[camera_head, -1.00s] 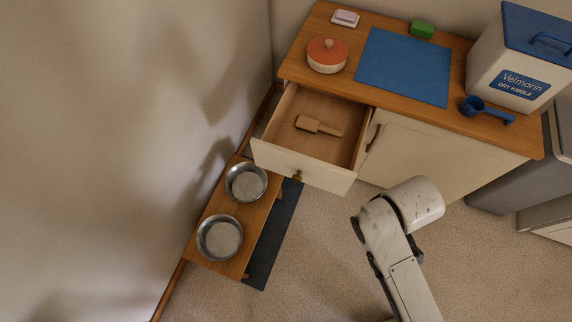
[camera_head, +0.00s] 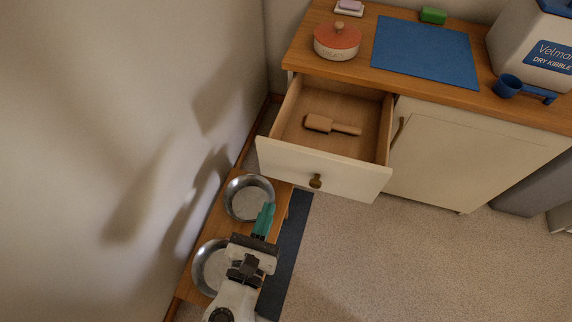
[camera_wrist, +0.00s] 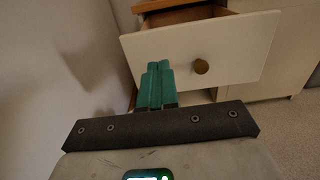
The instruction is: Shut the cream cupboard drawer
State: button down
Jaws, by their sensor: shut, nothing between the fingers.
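The cream cupboard drawer (camera_head: 325,168) stands pulled out from the cream cupboard (camera_head: 458,158), with a round brass-brown knob (camera_head: 315,181) on its front. A wooden brush (camera_head: 331,125) lies inside it. In the wrist view the drawer front (camera_wrist: 225,52) is ahead, with its knob (camera_wrist: 201,66) right of my fingers. My gripper (camera_head: 264,220) has teal fingers, shut together and empty. In the head view it is below and left of the knob, over the bowl bench. In the wrist view the fingers (camera_wrist: 157,82) overlap the lower drawer front; I cannot tell whether they touch it.
A low wooden bench (camera_head: 212,219) holds two metal bowls (camera_head: 248,197) beside the wall, under and near my gripper. A dark mat (camera_head: 291,240) lies beside it. The worktop holds an orange-lidded pot (camera_head: 337,41), a blue mat (camera_head: 425,52) and a kibble bin (camera_head: 533,50). Floor to the right is clear.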

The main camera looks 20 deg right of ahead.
aim_at(290, 151)
jog(key=b+x, duration=0.3)
jog(key=x, duration=1)
jog(key=shift+w+d, duration=0.3)
jog(key=b+x, duration=0.4)
jog(key=x, duration=1.9)
